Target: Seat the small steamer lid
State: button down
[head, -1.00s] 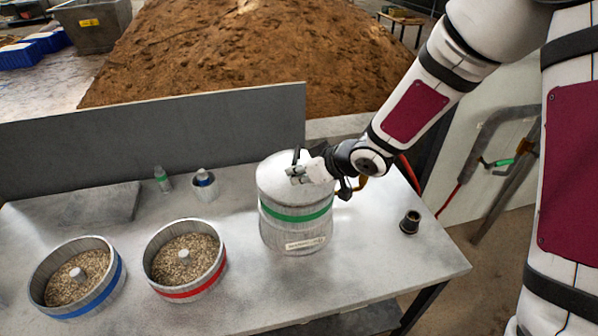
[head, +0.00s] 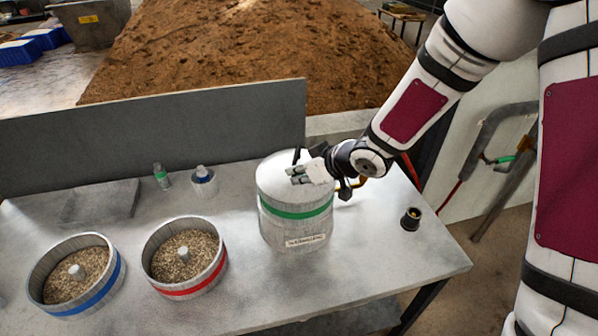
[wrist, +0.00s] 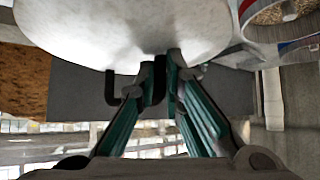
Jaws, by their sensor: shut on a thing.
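The pale domed lid (head: 280,172) is at the top of a grey steamer pot (head: 282,232) with a green band and a label. From this angle I cannot tell whether the lid rests fully on the rim or sits slightly above it. My gripper (head: 302,175) is at the right of the lid's top, shut on its dark handle. In the wrist view the lid (wrist: 125,30) fills the upper part as a large pale disc. The dark handle (wrist: 113,90) shows at the closed fingertips (wrist: 166,68), which partly hide it.
Two open round trays of grain, one blue-banded (head: 108,285) and one red-banded (head: 205,282), stand at left. A small bottle (head: 162,176), a small blue-banded container (head: 204,180) and a grey slab (head: 105,200) are behind. A dark cup (head: 411,219) stands near the right edge.

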jog(key=shift+f, duration=0.15)
jog(key=c, duration=1.6)
grip_release()
jog(key=s+d+r+m+t+h, duration=0.1)
jog(key=s+d+r+m+h, duration=0.25)
jog(key=d+r, duration=0.7)
jog(key=s+d+r+m+t+h, duration=0.2)
jog(key=s+d+r+h, duration=0.3)
jog(key=d+r, duration=0.5)
jog(key=s+r+m+g+y, duration=0.1)
jog(key=s+m+g, duration=0.3)
jog(key=s, duration=1.5)
jog(key=shift+s+d+r, duration=0.15)
jog(key=shift+d+r, duration=0.1)
jog(key=shift+r, duration=0.05)
